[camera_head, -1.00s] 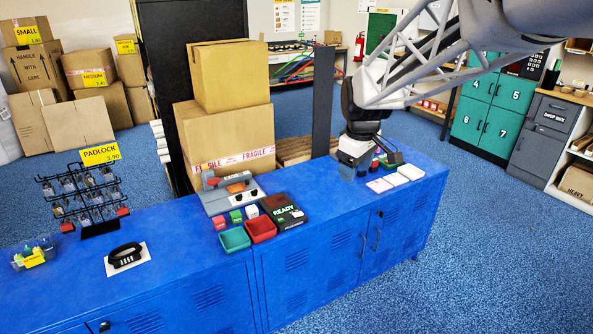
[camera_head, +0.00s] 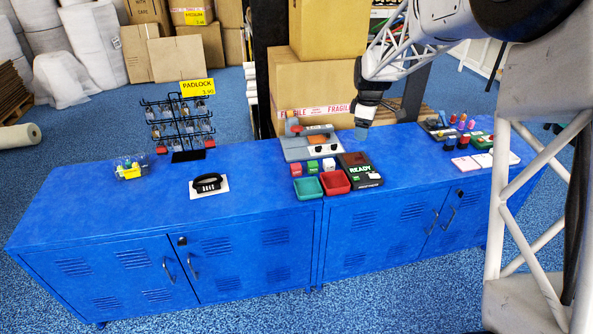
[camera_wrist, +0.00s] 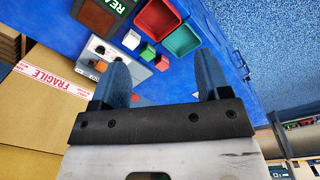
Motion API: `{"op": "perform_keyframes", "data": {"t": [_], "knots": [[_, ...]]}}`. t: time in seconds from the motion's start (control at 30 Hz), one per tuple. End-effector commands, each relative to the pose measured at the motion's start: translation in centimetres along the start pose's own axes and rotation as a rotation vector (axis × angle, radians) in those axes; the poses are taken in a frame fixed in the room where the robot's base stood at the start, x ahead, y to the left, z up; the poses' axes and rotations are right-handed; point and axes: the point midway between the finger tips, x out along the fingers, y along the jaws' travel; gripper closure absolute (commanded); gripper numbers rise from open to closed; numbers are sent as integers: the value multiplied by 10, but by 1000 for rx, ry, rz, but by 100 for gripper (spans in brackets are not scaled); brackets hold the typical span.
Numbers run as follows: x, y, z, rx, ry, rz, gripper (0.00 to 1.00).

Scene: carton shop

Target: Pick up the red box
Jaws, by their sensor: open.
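A small red box (camera_head: 297,170) stands at the left end of a short row on the blue counter, beside a green box (camera_head: 313,167) and a white box (camera_head: 329,164). The red box also shows in the wrist view (camera_wrist: 162,63), between and beyond the fingertips. A red tray (camera_head: 335,184) and a green tray (camera_head: 307,189) sit just in front of the row. My gripper (camera_head: 362,133) is above the counter, behind and to the right of the boxes. In the wrist view my gripper (camera_wrist: 162,78) has its fingers wide apart with nothing between them.
A grey device (camera_head: 297,150) stands behind the boxes and a black READY case (camera_head: 358,170) to their right. Large cartons (camera_head: 315,85) rise close behind the counter. A padlock rack (camera_head: 182,130) and a black item on a white card (camera_head: 208,185) are left. Small goods (camera_head: 465,135) lie right.

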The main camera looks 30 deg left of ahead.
Motion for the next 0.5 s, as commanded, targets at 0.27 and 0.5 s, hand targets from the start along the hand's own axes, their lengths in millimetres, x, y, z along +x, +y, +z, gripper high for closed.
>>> {"op": "perform_keyframes", "data": {"t": [0.27, 0.5], "knots": [[57, 24, -72, -187, -2, -20, 30], [108, 37, -134, -348, -3, -36, 30]]}}
